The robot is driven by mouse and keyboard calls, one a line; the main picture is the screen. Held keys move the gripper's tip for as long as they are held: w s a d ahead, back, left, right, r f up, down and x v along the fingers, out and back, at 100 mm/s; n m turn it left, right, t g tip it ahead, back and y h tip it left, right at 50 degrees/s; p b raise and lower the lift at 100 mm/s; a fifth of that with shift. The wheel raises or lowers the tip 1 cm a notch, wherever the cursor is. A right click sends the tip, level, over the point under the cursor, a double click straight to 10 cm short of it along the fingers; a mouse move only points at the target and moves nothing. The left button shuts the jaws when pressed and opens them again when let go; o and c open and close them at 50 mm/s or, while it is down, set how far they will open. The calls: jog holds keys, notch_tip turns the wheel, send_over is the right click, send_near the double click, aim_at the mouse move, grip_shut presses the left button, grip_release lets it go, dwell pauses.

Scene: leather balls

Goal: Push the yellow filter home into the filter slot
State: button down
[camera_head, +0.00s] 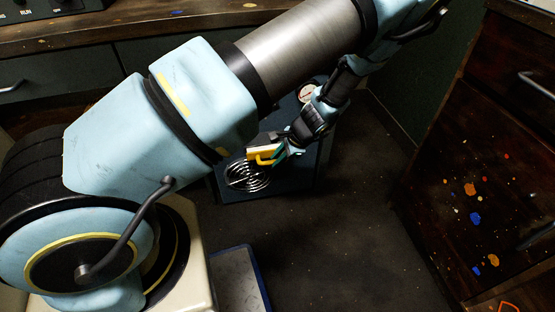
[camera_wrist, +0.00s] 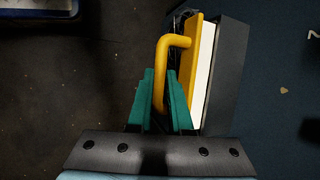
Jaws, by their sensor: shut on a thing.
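The yellow filter (camera_wrist: 194,62) has a yellow front plate, a yellow bar handle and a white body behind the plate. In the wrist view my gripper (camera_wrist: 161,76) has its green fingers shut on the handle. The white body lies beside a dark grey housing (camera_wrist: 230,70), which looks like the filter slot. Part of the white body shows between the plate and the housing. In the head view the filter (camera_head: 264,154) is small, at my gripper (camera_head: 278,152), on the dark blue machine. How deep it sits inside the slot is hidden.
The dark blue machine (camera_head: 290,180) stands on the dark floor, with a coiled metal part (camera_head: 246,176) on its front and a round gauge (camera_head: 307,92). A paint-spotted wooden cabinet (camera_head: 490,170) is at the right. A blue-edged tray (camera_head: 240,280) lies on the floor. Floor between them is clear.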

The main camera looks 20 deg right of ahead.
jog(key=shift+w+d, duration=0.1)
jog(key=shift+w, duration=0.5)
jog(key=c, duration=0.8)
grip_release()
jog(key=shift+o, duration=0.2)
jog(key=p+v, duration=0.1)
jog(key=v, duration=0.9)
jog(key=shift+r+p, duration=0.35)
jog(key=shift+p, duration=0.05)
jog(key=shift+s+d, duration=0.1)
jog(key=shift+s, duration=0.05)
